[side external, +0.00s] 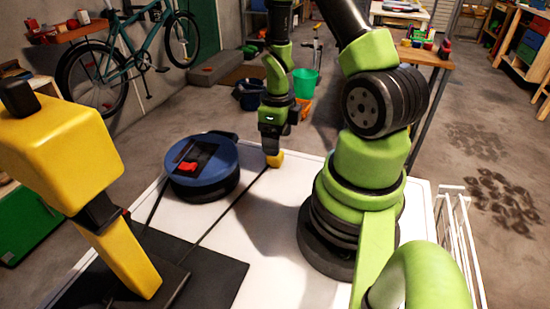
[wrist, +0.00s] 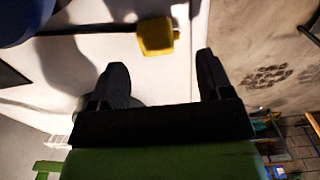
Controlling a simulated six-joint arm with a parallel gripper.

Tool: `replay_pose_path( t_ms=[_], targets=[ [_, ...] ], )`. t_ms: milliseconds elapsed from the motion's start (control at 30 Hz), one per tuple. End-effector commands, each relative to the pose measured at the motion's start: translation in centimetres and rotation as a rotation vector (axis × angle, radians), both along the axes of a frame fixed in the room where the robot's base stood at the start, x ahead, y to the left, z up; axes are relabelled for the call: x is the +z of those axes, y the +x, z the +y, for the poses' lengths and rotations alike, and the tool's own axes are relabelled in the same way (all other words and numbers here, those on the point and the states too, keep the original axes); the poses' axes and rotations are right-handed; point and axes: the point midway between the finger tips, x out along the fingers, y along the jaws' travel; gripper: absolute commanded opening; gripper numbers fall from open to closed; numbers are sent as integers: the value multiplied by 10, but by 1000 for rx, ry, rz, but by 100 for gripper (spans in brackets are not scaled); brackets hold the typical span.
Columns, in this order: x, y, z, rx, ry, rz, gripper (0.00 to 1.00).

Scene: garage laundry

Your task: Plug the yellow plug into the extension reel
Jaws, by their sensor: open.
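The yellow plug (side external: 275,159) is on the white worktop, with a dark cable running from it toward the front left. In the wrist view the plug (wrist: 157,37) shows just ahead of the fingertips, in line with the gap between them. My gripper (side external: 270,152) is low over the plug in the side view. In the wrist view my gripper (wrist: 160,63) is open, with nothing between its fingers. The extension reel (side external: 210,183), blue and black with a red part on top, sits left of the plug. A blue edge of it (wrist: 22,18) shows at the wrist view's top left.
A large yellow and black object (side external: 125,245) stands at the left front on a dark mat (side external: 215,280). A white wire rack (side external: 458,235) is at the right edge of the worktop (side external: 265,270). The worktop is clear between the mat and my base.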

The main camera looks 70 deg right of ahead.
Motion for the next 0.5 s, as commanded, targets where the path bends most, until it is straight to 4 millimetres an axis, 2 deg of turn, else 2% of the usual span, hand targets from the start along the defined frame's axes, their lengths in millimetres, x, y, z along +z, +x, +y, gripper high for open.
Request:
replay_pose_path(
  t_ms=[267,500],
  targets=[
    [-2,0,0,0,1,1,72],
    [-32,4,5,1,3,4,72]
  ],
)
